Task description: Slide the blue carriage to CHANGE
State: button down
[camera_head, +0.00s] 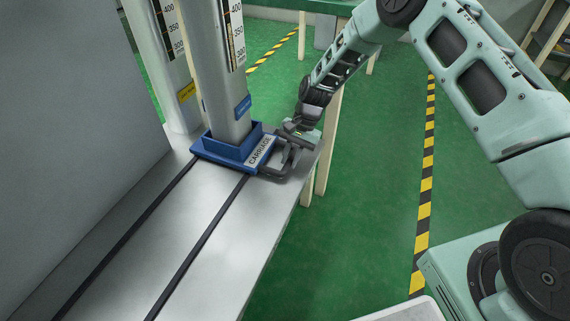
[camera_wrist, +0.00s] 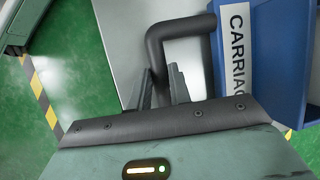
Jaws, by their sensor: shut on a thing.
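The blue carriage (camera_head: 235,148) sits on two dark rails on the metal bench, near its far end. A grey column (camera_head: 215,70) with a level scale stands upright in it. The carriage carries a white CARRIAGE label (camera_head: 262,150), which also shows in the wrist view (camera_wrist: 236,50). A dark bar handle (camera_head: 284,163) sticks out from its right side. My gripper (camera_head: 290,140) is at the handle, and in the wrist view its fingers (camera_wrist: 165,88) are closed at the handle bar (camera_wrist: 180,28). The exact contact is partly hidden. No CHANGE marking is readable.
The bench (camera_head: 205,240) with its two rails is bare toward the near side. A second scaled column (camera_head: 165,60) with a yellow label stands behind at the left. A grey panel (camera_head: 70,110) rises along the left. Green floor with striped tape (camera_head: 427,170) lies to the right.

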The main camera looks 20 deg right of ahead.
aim_at(295, 151)
jog(key=shift+w+d, duration=0.7)
jog(key=shift+w, duration=0.15)
jog(key=shift+w+d, duration=0.65)
jog(key=shift+w, duration=0.2)
jog(key=shift+w+d, duration=0.1)
jog(key=c, duration=1.3)
grip_release()
jog(key=shift+r, duration=0.1)
jog(key=shift+r, duration=0.25)
jog(key=p+v, duration=0.2)
jog(key=v, duration=0.4)
jog(key=shift+d+r+p, duration=0.25)
jog(key=shift+r+p, duration=0.05)
jog(key=shift+r, duration=0.05)
